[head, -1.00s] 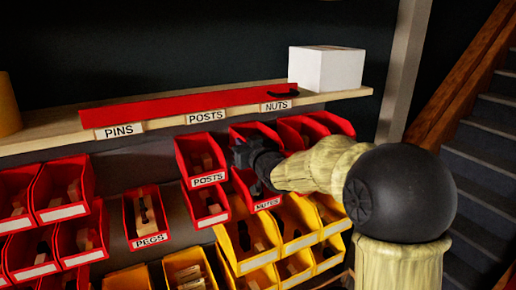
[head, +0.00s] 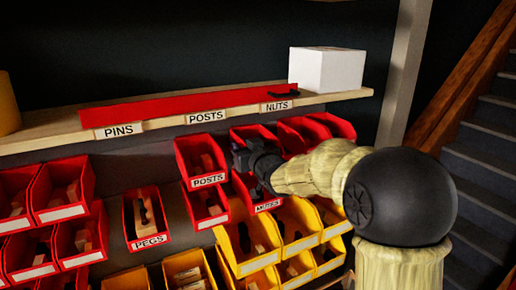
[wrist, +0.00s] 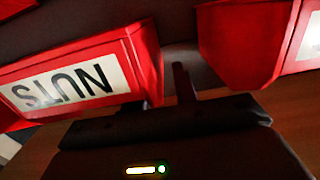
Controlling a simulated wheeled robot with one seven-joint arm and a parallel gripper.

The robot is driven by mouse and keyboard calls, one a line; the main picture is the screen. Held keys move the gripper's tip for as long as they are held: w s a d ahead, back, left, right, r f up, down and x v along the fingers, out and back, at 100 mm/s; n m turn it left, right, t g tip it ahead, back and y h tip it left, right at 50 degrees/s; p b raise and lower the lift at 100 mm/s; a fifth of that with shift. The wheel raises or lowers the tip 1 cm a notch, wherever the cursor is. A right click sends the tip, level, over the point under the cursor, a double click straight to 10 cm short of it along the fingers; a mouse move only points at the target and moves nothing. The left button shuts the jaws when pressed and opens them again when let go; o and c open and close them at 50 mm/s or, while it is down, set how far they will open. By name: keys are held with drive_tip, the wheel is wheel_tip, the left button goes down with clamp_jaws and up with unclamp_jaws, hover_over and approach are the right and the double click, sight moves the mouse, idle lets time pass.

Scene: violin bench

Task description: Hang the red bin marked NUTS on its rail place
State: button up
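The red bin marked NUTS (head: 244,190) is among the red bins below the shelf, to the right of the POSTS bin, with its white label facing out. My gripper (head: 243,159) is at its upper part and hides some of it. In the wrist view the NUTS bin (wrist: 146,62) fills the upper left, its label upside down. One dark finger of my gripper (wrist: 183,84) shows beside the bin's right edge; I cannot tell whether it touches. The other finger cannot be made out, so the opening is unclear. The shelf edge carries a NUTS tag (head: 276,106).
A red POSTS bin (head: 201,158) is close to the left, with a PEGS bin (head: 146,216) further left. Yellow bins (head: 249,245) are below. Another red bin (wrist: 240,45) is at the wrist view's upper right. A white box (head: 326,68) stands on the shelf.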

drive_tip(key=shift+d, duration=0.15)
drive_tip(key=shift+s+d, duration=0.15)
drive_tip(key=shift+s, duration=0.15)
drive_tip(key=f+b+v, duration=0.1)
drive_tip(key=b+v, duration=0.2)
drive_tip(key=v, duration=1.3)
drive_tip(key=shift+s+r+b, duration=0.3)
drive_tip(key=shift+s+r, duration=0.05)
drive_tip(key=shift+r, duration=0.15)
